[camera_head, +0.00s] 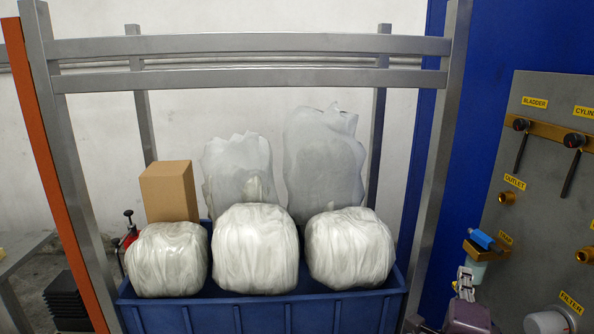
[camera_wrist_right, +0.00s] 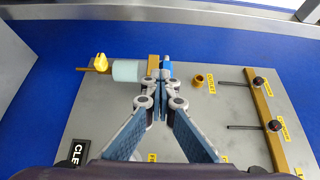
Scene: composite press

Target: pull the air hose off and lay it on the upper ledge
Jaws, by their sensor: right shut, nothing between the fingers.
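My right gripper (camera_head: 465,272) is in front of the grey panel's left side in the head view, just below a short blue piece. In the right wrist view my right gripper (camera_wrist_right: 160,78) has its fingertips together with nothing between them. The blue piece (camera_head: 482,238) sits at a small brass bracket (camera_head: 488,251). It also shows in the right wrist view (camera_wrist_right: 167,68), close by the fingertips; I cannot tell whether they touch. I see no length of air hose and cannot tell if this piece is its end. No upper ledge is clearly identifiable. My left gripper is out of view.
The grey panel (camera_head: 532,190) has a brass outlet fitting (camera_head: 507,198) and a brass rail (camera_head: 548,131) with two black-handled valves. A pale cylinder (camera_wrist_right: 128,70) is beside the bracket. A blue bin (camera_head: 255,314) with wrapped bundles stands left, inside a metal frame (camera_head: 250,45).

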